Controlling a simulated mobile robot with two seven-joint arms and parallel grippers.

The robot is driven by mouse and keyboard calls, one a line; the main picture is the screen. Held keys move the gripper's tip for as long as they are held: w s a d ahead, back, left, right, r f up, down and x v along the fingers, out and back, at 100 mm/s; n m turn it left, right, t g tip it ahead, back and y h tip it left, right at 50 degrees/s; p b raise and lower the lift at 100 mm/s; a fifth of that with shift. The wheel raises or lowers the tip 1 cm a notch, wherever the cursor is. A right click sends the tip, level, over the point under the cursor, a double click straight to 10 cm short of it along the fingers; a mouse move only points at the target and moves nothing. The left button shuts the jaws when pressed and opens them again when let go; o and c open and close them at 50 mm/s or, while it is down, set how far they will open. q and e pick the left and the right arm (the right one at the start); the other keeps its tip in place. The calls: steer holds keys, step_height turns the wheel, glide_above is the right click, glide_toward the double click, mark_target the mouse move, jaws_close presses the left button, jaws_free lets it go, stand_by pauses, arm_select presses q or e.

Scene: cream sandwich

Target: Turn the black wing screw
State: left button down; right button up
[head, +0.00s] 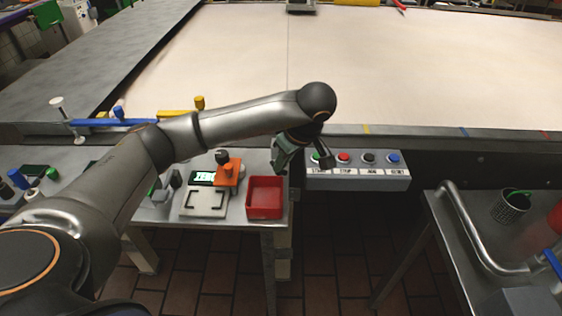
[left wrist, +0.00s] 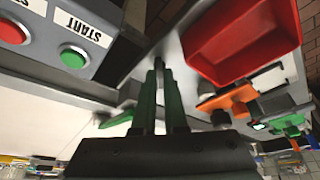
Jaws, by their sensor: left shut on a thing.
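My left gripper (head: 279,166) is at the front edge of the conveyor, just above the back right corner of the red tray. In the left wrist view its two green fingers (left wrist: 159,68) are nearly together, closed on a small dark thing at their tips. This appears to be the black wing screw, mostly hidden by the fingers; its shape and angle cannot be told. In the head view the screw is hidden behind the gripper. My right gripper is not in view.
A red tray (head: 265,199) stands beside a scale (head: 204,202) and an orange block with a black knob (head: 229,171). A button panel (head: 357,181) is close right of the gripper. A steel cart with a pipe handle (head: 477,231) stands at right.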

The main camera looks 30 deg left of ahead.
arm_select(q)
steer(key=n, duration=0.2)
steer(key=n+g, duration=0.1)
steer(key=shift+w+r+n, duration=0.15)
steer(key=shift+w+n, duration=0.15)
steer(key=shift+n, duration=0.1)
steer(key=n+g+p, duration=0.1)
steer(key=n, duration=0.2)
steer(key=shift+w+a+n+g, duration=0.1)
steer(key=shift+w+n+g, duration=0.05)
steer(key=shift+n+g, duration=0.2)
steer(key=n, duration=0.2)
steer(key=n+g+h+p, duration=0.1)
steer(key=n, duration=0.1)
steer(key=shift+w+a+g, duration=0.1)
steer(key=shift+w+g, duration=0.1)
steer(key=shift+g, duration=0.05)
steer(key=shift+w+a+n+g+h, duration=0.15)
steer(key=shift+n+h, duration=0.15)
steer(key=shift+n, duration=0.5)
steer(key=shift+s+n+g+h, duration=0.15)
steer(key=shift+n+h, duration=0.15)
steer(key=shift+n, duration=0.45)
steer(key=shift+w, duration=0.1)
steer(key=c, duration=1)
jaws_free()
steer(key=shift+o, duration=0.2)
